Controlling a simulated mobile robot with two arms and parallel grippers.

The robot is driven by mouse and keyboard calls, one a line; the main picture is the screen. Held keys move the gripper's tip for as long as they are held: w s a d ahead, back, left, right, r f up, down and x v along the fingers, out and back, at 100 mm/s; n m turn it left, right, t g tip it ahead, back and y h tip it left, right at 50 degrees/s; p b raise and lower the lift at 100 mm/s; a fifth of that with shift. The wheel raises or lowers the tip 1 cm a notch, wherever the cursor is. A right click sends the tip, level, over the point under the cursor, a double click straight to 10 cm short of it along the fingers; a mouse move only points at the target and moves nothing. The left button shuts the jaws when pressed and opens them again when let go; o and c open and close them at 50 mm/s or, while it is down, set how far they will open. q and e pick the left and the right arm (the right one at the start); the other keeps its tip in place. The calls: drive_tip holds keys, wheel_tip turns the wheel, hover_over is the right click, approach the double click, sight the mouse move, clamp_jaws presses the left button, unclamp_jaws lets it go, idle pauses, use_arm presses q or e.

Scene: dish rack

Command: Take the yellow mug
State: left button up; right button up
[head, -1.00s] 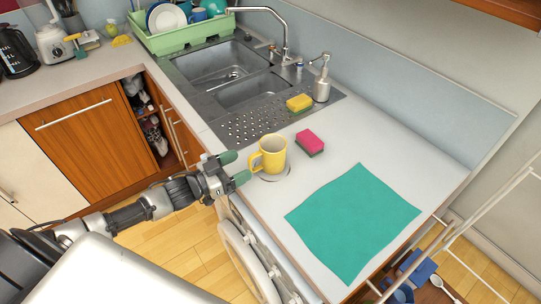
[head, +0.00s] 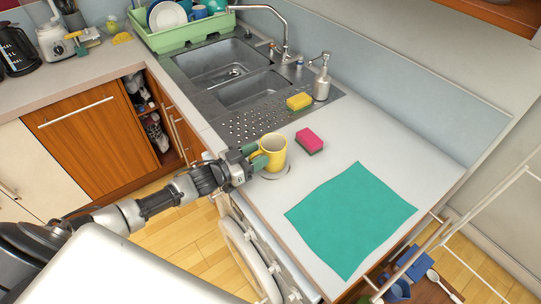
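The yellow mug (head: 275,149) stands upright on the pale worktop, with its handle toward the left. My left gripper (head: 254,157) is at the handle side of the mug, its two green-grey fingertips on either side of the handle and very near or touching it. The fingers partly hide the handle, and I cannot tell whether they are closed on it. My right gripper is not in view.
A pink and green sponge (head: 309,141) lies just right of the mug. A teal cloth (head: 350,219) covers the worktop in front. A yellow sponge (head: 299,101) and a soap dispenser (head: 322,80) stand by the sink (head: 222,66). A green dish rack (head: 190,35) is behind.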

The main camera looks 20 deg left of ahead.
use_arm(q)
clamp_jaws()
